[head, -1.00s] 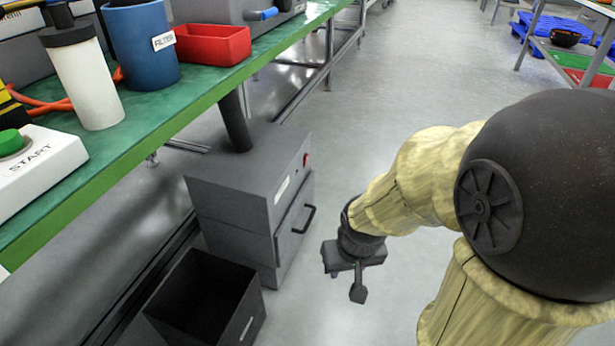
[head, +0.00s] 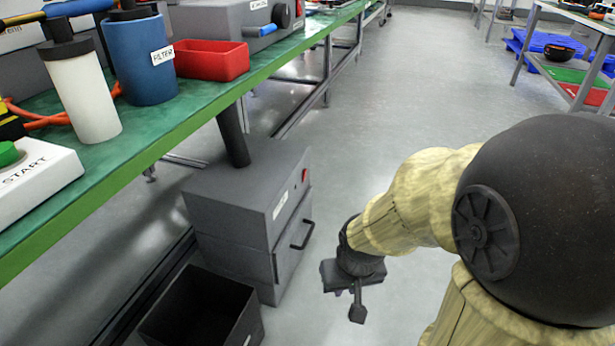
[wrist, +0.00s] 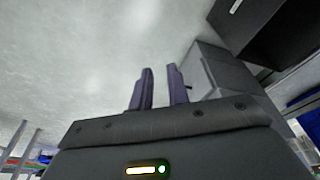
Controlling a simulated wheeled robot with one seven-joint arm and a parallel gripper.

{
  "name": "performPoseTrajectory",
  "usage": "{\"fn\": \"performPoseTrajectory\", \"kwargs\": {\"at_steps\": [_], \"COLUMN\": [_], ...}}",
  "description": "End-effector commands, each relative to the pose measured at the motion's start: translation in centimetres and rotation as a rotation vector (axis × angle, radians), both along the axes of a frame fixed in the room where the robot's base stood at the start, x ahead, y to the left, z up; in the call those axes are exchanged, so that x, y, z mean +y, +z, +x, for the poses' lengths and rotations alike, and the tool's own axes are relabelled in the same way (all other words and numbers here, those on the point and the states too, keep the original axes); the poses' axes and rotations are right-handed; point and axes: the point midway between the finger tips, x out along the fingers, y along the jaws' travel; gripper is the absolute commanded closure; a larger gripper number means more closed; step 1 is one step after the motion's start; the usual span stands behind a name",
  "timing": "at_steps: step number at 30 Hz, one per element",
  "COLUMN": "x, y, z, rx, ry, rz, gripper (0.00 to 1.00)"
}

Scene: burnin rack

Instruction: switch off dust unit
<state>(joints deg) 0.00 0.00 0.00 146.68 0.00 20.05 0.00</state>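The dust unit is a dark grey box (head: 240,205) on the floor under the bench edge, in the head view. A black hose rises from its top. Its front carries a red switch (head: 305,175), a white label and a black handle (head: 302,235). I cannot tell the switch's position. My gripper (head: 352,298) hangs to the right of the unit, apart from it, pointing down. In the wrist view my gripper's two fingers (wrist: 160,88) stand apart with nothing between them. A grey box face, likely the unit (wrist: 218,72), shows just right of them there.
An open black bin (head: 245,325) stands on the floor in front of the unit. The green bench (head: 150,140) overhangs at the left, with a START button box (head: 45,185), blue FILTER canister (head: 142,65) and red tray (head: 212,62).

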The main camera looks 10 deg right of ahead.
Motion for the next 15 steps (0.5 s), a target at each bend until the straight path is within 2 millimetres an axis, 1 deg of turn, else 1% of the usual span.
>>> {"fn": "performPoseTrajectory", "kwargs": {"at_steps": [1,2,5,8,15], "x": [0.0,0.0,0.0,0.0,0.0], "y": [0.5,0.8,2.5,4.9,11.3], "z": [0.0,0.0,0.0,0.0,0.0], "rx": [0.000,0.000,0.000,0.000,0.000], "ry": [0.000,0.000,0.000,0.000,0.000], "rz": [0.000,0.000,0.000,0.000,0.000], "gripper": [0.93,0.99,1.00,1.00,1.00]}}
